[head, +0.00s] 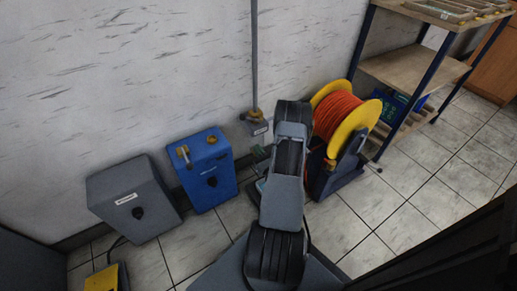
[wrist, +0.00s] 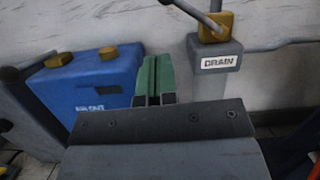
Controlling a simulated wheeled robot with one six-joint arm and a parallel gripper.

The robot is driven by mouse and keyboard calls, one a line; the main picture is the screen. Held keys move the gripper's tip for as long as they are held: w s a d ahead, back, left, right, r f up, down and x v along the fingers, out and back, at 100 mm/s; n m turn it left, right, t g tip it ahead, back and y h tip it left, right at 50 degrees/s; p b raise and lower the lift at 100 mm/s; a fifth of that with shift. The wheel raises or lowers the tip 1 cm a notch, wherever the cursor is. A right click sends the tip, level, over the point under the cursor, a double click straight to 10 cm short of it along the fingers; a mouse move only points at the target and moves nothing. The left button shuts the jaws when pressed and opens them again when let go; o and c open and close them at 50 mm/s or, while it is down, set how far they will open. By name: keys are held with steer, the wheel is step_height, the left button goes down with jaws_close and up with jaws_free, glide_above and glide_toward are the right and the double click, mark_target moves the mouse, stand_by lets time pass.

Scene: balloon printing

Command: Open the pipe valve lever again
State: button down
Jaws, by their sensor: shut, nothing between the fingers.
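The pipe valve is a brass body (wrist: 215,27) on a grey block labelled DRAIN, below a vertical pipe, in the wrist view. A thin lever (wrist: 192,11) runs from the brass up and left to a dark end at the picture's top edge. In the head view the valve block (head: 257,127) sits low on the wall pipe, behind my arm. My gripper (wrist: 154,64) has green fingers pressed together with nothing between them. In the picture they lie left of and below the valve, apart from the lever. In the head view the gripper (head: 262,152) is partly hidden by my arm.
A blue box (head: 208,172) with brass fittings stands left of the valve, beside a grey box (head: 135,200). A yellow reel with orange hose (head: 340,115) stands to the right, near a shelf rack (head: 415,68). A grey bar (wrist: 285,43) extends right from the valve block.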

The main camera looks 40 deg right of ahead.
steer(key=w+a+r+n+g+y, duration=0.2)
steer(key=a+r+n+g+y, duration=0.3)
steer(key=a+r+n+y, duration=0.4)
steer(key=w+a+r+n+g+y, duration=0.35)
steer(key=a+n+y, duration=0.55)
steer(key=a, duration=0.4)
steer(key=s+a+r+n+g+h, duration=0.2)
steer(key=s+a+n+g+h, duration=0.1)
steer(key=s+a+n+g, duration=0.25)
steer(key=s+a+r+n+g+h, duration=0.2)
steer(key=s+a+n+g, duration=0.3)
steer(key=s+n+g, duration=0.2)
steer(key=s+d+r+n+t+h, duration=0.2)
steer(key=d+r+n+t+h, duration=0.1)
steer(key=n+h, duration=0.4)
steer(key=shift+s+d+r+h, duration=0.2)
steer(key=shift+d+r+h, duration=0.35)
steer(key=shift+d+h, duration=0.05)
steer(key=shift+n, duration=0.25)
